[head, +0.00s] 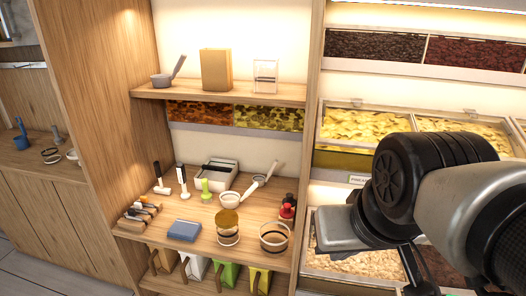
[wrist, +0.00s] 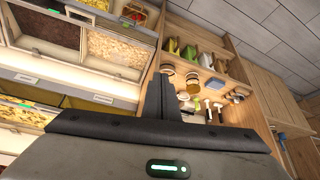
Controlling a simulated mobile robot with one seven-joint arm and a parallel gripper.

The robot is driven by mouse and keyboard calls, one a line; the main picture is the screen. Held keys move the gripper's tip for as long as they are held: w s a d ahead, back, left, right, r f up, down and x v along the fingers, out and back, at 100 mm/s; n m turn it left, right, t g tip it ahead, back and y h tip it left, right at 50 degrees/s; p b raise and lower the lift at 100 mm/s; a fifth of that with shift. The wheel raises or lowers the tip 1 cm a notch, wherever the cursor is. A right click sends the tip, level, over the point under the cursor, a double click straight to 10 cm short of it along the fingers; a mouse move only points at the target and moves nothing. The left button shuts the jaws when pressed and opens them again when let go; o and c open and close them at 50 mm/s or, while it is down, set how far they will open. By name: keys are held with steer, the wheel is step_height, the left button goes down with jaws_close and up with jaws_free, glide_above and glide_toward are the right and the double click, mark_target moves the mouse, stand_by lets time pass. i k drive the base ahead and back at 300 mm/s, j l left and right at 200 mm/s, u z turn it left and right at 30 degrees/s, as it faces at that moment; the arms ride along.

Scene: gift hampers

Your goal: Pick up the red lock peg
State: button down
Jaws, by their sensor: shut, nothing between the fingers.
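A small red object with a dark top (head: 287,211) stands at the right end of the wooden counter, behind a clear round jar. It is the only clearly red loose item there, but it is too small to tell whether it is the lock peg. My gripper (wrist: 160,80) shows in the wrist view with its dark fingers together and nothing between them. It points toward the shelves, well apart from the counter items. In the head view my arm fills the right side, and the fingertips cannot be made out.
A shelf (head: 195,93) hangs above. Food bins (head: 357,127) stand on the right.

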mark_target(286, 212)
steer(key=i+j+z, duration=0.1)
steer(key=j+z, duration=0.35)
steer(key=j, duration=0.15)
steer(key=j+z, duration=0.45)
steer(key=j, duration=0.15)
steer(key=i, duration=0.5)
